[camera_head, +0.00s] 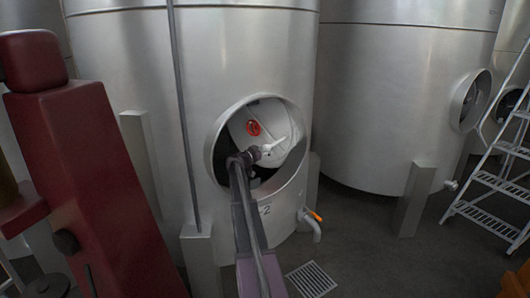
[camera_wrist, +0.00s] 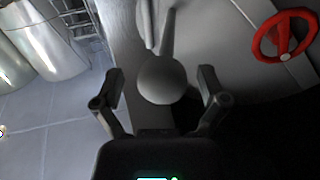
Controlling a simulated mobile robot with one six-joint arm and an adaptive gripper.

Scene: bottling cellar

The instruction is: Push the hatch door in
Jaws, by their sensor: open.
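The hatch door (camera_head: 258,122) is a pale grey disc inside the round hatch opening of the middle steel tank. It sits tilted, with a dark gap below it. A red handwheel (camera_head: 253,128) is on its face and also shows in the wrist view (camera_wrist: 284,37). My gripper (camera_head: 262,151) reaches into the opening in front of the door's lower part. In the wrist view my gripper (camera_wrist: 162,76) is open, with a rounded grey knob and lever (camera_wrist: 165,80) between its fingers. I cannot tell whether the fingers touch it. The door face (camera_wrist: 225,45) fills the upper right there.
The hatch rim (camera_head: 213,150) surrounds my arm closely. An orange-handled tap (camera_head: 313,218) sticks out below right. A dark red machine (camera_head: 85,165) stands at left, a white ladder (camera_head: 490,180) at right.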

